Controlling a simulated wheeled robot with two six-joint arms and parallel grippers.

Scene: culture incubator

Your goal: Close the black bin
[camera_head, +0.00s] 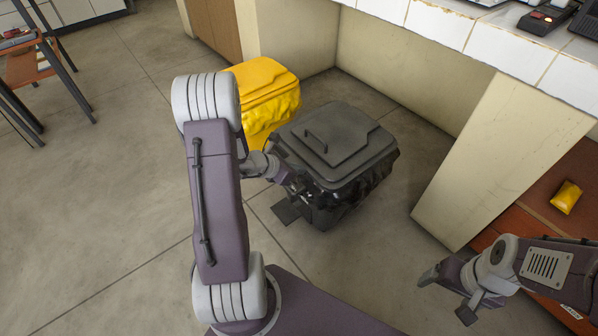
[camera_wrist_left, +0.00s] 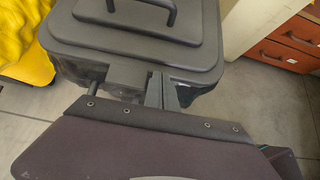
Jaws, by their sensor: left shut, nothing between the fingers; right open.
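The black bin (camera_head: 335,145) stands on the floor, its dark lid with a raised bar handle lying flat on top. The lid (camera_wrist_left: 115,45) fills the upper part of the left wrist view, and no gap shows along its near edge. My left gripper (camera_head: 301,190) is shut and empty at the bin's near left side, by the lid's rim. Its fingers (camera_wrist_left: 161,91) overlap the rim in the left wrist view; I cannot tell whether they touch it. My right gripper (camera_head: 447,295) is open and empty at the lower right, away from the bin.
A yellow bin (camera_head: 265,90) stands behind and left of the black bin. A dark foot pedal (camera_head: 286,212) sticks out at the black bin's base. A tiled bench (camera_head: 480,35) overhangs behind, and orange drawers (camera_head: 535,235) stand at right.

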